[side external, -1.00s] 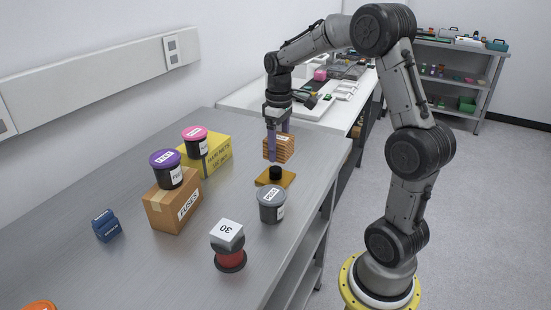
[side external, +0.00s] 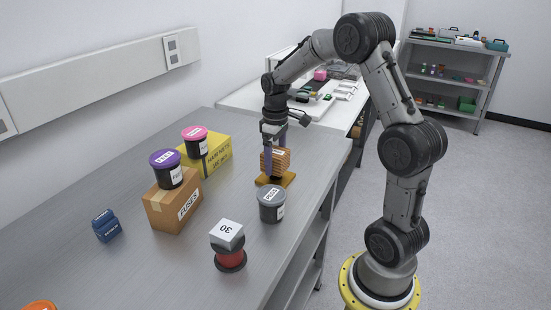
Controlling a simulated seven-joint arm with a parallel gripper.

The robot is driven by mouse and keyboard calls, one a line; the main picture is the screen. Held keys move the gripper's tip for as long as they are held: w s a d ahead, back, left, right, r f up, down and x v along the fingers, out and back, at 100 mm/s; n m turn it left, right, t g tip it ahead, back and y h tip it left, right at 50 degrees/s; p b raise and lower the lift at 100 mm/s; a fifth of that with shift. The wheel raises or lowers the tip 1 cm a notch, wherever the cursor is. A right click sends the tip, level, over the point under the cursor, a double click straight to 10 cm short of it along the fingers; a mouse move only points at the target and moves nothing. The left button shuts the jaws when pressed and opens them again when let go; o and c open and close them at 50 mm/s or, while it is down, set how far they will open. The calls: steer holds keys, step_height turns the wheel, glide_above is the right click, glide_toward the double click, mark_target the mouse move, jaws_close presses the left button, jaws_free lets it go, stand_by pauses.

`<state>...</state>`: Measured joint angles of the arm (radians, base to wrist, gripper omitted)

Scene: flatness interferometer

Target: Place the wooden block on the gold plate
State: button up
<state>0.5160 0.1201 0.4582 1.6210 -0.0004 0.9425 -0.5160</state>
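The wooden block (side external: 281,162) is a light brown, ridged block with a white label, upright between the fingers of my gripper (side external: 275,165). My gripper points down and is shut on the block. The gold plate (side external: 288,181) lies on the grey bench directly under the block. The block's lower end is at the plate; I cannot tell whether it touches or hovers just above. A small black piece seen on the plate earlier is hidden behind the block and finger.
A grey lidded jar (side external: 271,203) stands just in front of the plate. A cube marked 30 (side external: 228,234) sits on a red spool (side external: 230,262). Left are a fuses box (side external: 173,208) and a yellow box (side external: 207,157), each topped by a jar. The bench's right edge is near.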

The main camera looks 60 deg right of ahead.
mark_target(275, 152)
steer(key=shift+o, duration=0.4)
step_height(275, 152, up, 11)
steer(key=shift+r, duration=0.2)
steer(key=s+a+r+t, duration=0.1)
steer(key=s+a+r, duration=0.15)
steer(key=a, duration=0.35)
steer(key=s+a+r+t, duration=0.1)
steer(key=s+a+r, duration=0.1)
steer(key=s+a, duration=0.3)
steer(key=s+a+f+t, duration=0.3)
steer(key=s+a+f, duration=0.1)
steer(key=s+a, duration=0.4)
steer(key=s, duration=0.2)
steer(key=shift+s+a+t, duration=0.3)
steer(key=shift+s+a, duration=0.05)
steer(key=shift+s, duration=0.05)
